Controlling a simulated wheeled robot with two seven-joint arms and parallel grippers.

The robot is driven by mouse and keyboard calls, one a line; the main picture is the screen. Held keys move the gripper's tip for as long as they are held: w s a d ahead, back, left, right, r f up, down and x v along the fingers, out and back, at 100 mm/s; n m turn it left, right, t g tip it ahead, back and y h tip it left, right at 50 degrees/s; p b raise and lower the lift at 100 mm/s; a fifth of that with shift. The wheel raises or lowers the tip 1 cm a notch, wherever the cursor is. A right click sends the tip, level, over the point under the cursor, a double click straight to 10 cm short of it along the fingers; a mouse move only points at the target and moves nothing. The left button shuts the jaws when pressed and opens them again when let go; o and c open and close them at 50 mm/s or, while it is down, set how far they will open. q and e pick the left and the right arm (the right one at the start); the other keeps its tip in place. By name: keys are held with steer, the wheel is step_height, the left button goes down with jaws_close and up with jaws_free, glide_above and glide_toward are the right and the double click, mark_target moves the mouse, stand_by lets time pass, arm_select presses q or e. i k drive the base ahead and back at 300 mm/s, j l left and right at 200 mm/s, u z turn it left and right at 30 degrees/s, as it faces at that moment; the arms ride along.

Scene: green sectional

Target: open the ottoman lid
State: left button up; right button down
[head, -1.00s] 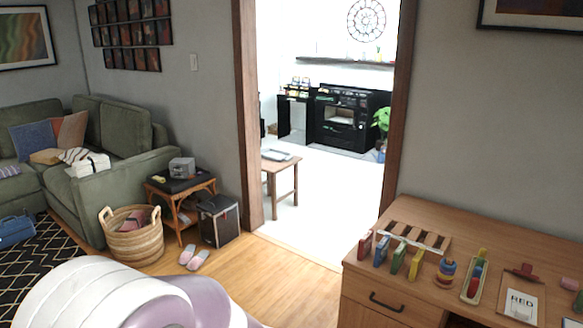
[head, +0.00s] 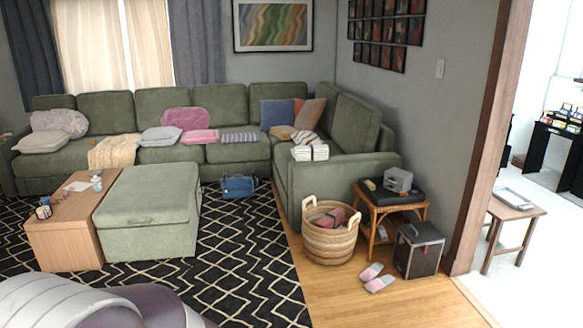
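The green ottoman (head: 150,212) stands on the black patterned rug in the left part of the head view. Its padded lid (head: 150,188) lies flat and closed on the box, with a seam below the top and a small tab on the front face. It stands right beside a wooden side table. Part of my own arm shows at the bottom left, well in front of the ottoman. Neither gripper is in view.
The wooden table (head: 66,222) holds a cup, small containers and paper. A green sectional (head: 205,128) runs behind, with a blue bag (head: 238,186) on the rug. A wicker basket (head: 330,232), slippers (head: 372,278) and a black box (head: 418,250) stand right. The rug (head: 240,265) front is clear.

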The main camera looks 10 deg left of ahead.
mark_target(137, 204)
steer(key=i+j+u, duration=0.25)
steer(key=i+u, duration=0.15)
steer(key=i, duration=0.35)
steer(key=i+u, duration=0.45)
steer(key=i, duration=0.3)
steer(key=i+u, duration=0.2)
steer(key=i, duration=0.35)
steer(key=i+u, duration=0.25)
steer(key=i, duration=0.25)
steer(key=i+l+u, duration=0.2)
steer(key=i, duration=0.35)
steer(key=i+l+u, duration=0.1)
steer(key=i+u, duration=0.15)
steer(key=i, duration=0.25)
steer(key=i+j+z, duration=0.1)
steer(key=i, duration=0.45)
steer(key=i+j+z, duration=0.1)
steer(key=i, duration=0.5)
steer(key=i+j, duration=0.2)
steer(key=i, duration=0.35)
steer(key=z, duration=0.05)
